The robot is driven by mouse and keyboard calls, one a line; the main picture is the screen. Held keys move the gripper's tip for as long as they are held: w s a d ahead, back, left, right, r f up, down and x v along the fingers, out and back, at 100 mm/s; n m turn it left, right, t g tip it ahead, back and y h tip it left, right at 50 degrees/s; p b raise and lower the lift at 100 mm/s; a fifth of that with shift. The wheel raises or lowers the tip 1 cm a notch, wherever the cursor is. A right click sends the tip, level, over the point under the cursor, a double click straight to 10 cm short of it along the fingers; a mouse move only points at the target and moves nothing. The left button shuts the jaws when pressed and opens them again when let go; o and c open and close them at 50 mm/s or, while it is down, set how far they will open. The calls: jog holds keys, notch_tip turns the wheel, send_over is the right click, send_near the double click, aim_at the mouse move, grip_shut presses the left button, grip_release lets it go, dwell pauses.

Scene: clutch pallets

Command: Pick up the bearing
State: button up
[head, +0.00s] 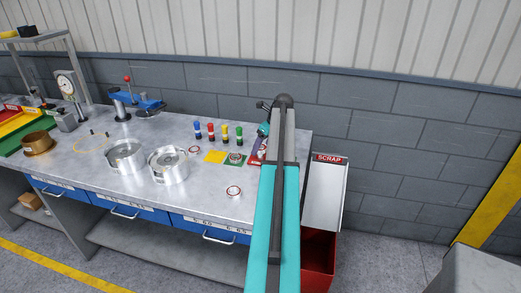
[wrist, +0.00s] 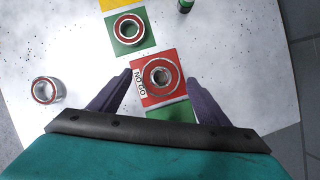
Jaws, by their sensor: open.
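Several bearings with metal rims and red rings are in view, and I cannot tell which one the task means. One bearing (wrist: 160,76) sits on a red NO GO card (wrist: 140,97) in the wrist view. My gripper (wrist: 159,79) is open, with a fingertip on either side of this bearing in the picture; neither looks in contact. A second bearing (wrist: 129,28) sits on a green card (wrist: 147,44). A third bearing (wrist: 45,90) stands on bare bench at the left. In the head view, my arm partly covers the red card area.
The metal bench (head: 95,165) carries two round metal housings (head: 125,157) (head: 168,167), several coloured bottles (head: 211,132) and a blue press (head: 140,103). A scrap chute (head: 323,195) stands off the bench's right end. Bare bench lies around the nearest bearing (head: 234,191).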

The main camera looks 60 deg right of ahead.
aim_at(264, 149)
jog(key=c, duration=1.4)
jog(key=shift+r, duration=0.1)
jog(key=shift+c, duration=0.2)
jog(key=shift+r+b, duration=0.85)
jog(key=shift+r, duration=0.6)
jog(key=shift+s+a+r, duration=0.1)
jog(key=shift+s+r, duration=0.1)
jog(key=shift+s, duration=0.05)
jog(key=s+a+r+b, duration=0.1)
jog(key=s+a+b, duration=0.3)
jog(key=s, duration=1)
jog(key=a, duration=0.2)
jog(key=shift+a+r, duration=0.25)
jog(key=shift+a, duration=0.15)
